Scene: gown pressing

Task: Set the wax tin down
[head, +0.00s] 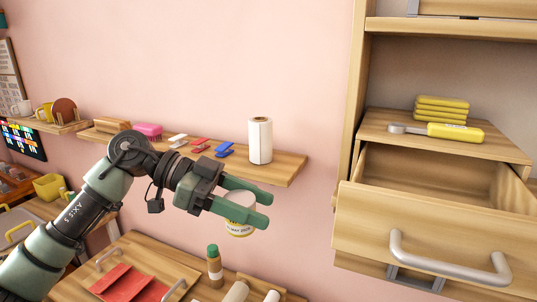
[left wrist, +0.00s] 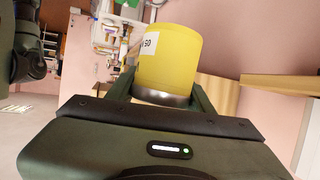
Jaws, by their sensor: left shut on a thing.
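The wax tin (head: 239,230) is a short cylinder with a pale top and a yellow, printed label. My left gripper (head: 264,210) is shut on it, with one finger on each side. The tin is held up in the air, in front of the pink wall and below the wall shelf. In the left wrist view the yellow tin (left wrist: 168,58) sits between the fingers, with a white label and a metal rim toward the palm. My right gripper is not in view.
A wall shelf (head: 285,171) holds a white roll (head: 260,140), coloured clips and a pink brush (head: 148,130). At right, a wooden drawer (head: 430,236) stands open, its visible inside bare. Below, a table holds a red-lined tray (head: 130,283) and a green-capped bottle (head: 214,266).

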